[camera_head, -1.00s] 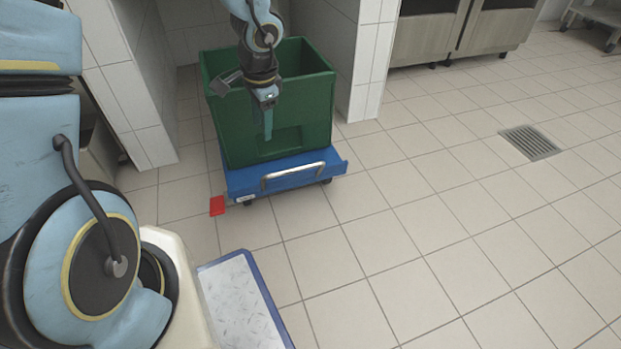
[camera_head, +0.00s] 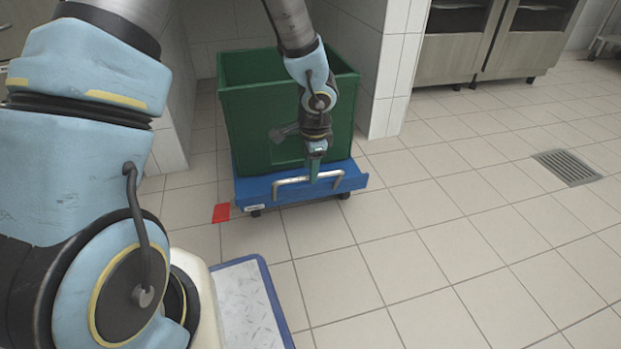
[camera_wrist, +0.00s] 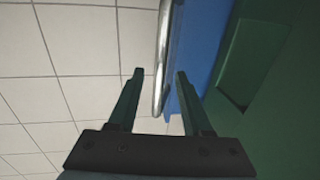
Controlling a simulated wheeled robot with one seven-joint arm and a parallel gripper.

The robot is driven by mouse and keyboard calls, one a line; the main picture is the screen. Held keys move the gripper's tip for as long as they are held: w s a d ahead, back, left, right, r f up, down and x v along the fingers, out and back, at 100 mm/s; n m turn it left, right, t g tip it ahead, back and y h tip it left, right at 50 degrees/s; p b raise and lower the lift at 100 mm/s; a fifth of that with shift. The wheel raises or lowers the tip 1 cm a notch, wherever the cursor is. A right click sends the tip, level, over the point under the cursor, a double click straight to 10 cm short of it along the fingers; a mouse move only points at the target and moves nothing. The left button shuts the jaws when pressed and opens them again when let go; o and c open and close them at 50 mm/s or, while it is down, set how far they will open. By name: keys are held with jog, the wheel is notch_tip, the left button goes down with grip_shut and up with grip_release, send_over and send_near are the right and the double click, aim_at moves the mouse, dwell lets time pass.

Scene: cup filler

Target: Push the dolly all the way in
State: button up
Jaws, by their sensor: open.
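The blue dolly (camera_head: 258,190) stands partly inside a tiled recess and carries a large green bin (camera_head: 260,130). A silvery bar handle (camera_head: 290,181) runs along its front edge. My gripper (camera_head: 314,178) is low at the front of the dolly, by the handle. In the wrist view my gripper (camera_wrist: 158,75) is open, and the handle (camera_wrist: 160,90) shows between its two fingers. The blue deck (camera_wrist: 195,45) lies just beyond the handle. I cannot tell whether a finger touches the handle.
A red floor marker (camera_head: 221,213) lies at the dolly's front left corner. Tiled walls (camera_head: 383,70) flank the recess. A blue-edged mat (camera_head: 245,300) lies in front. A floor drain (camera_head: 567,168) and clear tiles are to the right, with cabinets (camera_head: 490,40) behind.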

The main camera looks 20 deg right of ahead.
jog(key=shift+w+f, duration=0.1)
jog(key=shift+f, duration=0.55)
grip_shut()
dwell(1.0)
